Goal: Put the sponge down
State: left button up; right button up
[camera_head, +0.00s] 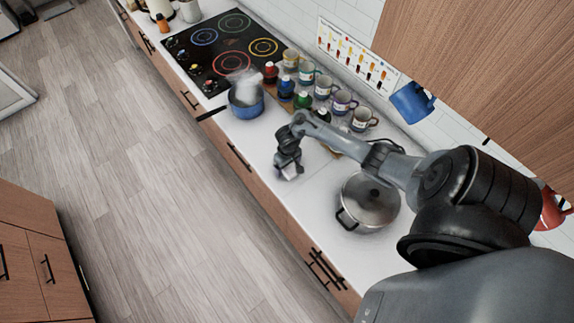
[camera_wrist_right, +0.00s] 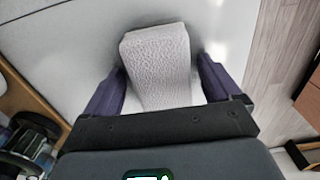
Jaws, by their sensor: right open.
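The sponge (camera_wrist_right: 158,62) is a white, textured block between the two dark fingers of my right gripper in the right wrist view. The fingers are spread, one on each side of it, with a small gap visible. In the head view the right gripper (camera_head: 288,163) is low over the white counter (camera_head: 262,150), with a small pale part of the sponge (camera_head: 291,173) showing beneath it. The sponge is at the counter top; its underside is hidden. My left gripper is not in view.
A lidded pot (camera_head: 370,203) stands on the counter right of the gripper. A blue pot (camera_head: 246,102) stands to the left, near the stove (camera_head: 225,48). Several mugs (camera_head: 342,101) line the wall side. Counter around the gripper is clear; its front edge is close.

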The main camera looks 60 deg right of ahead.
dwell(0.3)
notch_tip(320, 180, up, 12)
jog(key=p, duration=0.6)
jog(key=s+a+r+n+t+h, duration=0.1)
jog(key=a+n+t, duration=0.15)
jog(key=a, duration=0.55)
jog(key=a+r+n+t, duration=0.1)
jog(key=a+n, duration=0.2)
jog(key=a, duration=0.5)
jog(key=s+a+r+n+y, duration=0.1)
jog(key=s+a+r, duration=0.7)
jog(key=r, duration=0.5)
jog(key=s, duration=0.2)
jog(key=shift+s+a+r, duration=0.15)
jog(key=shift+s+a, duration=0.1)
jog(key=shift+s, duration=0.15)
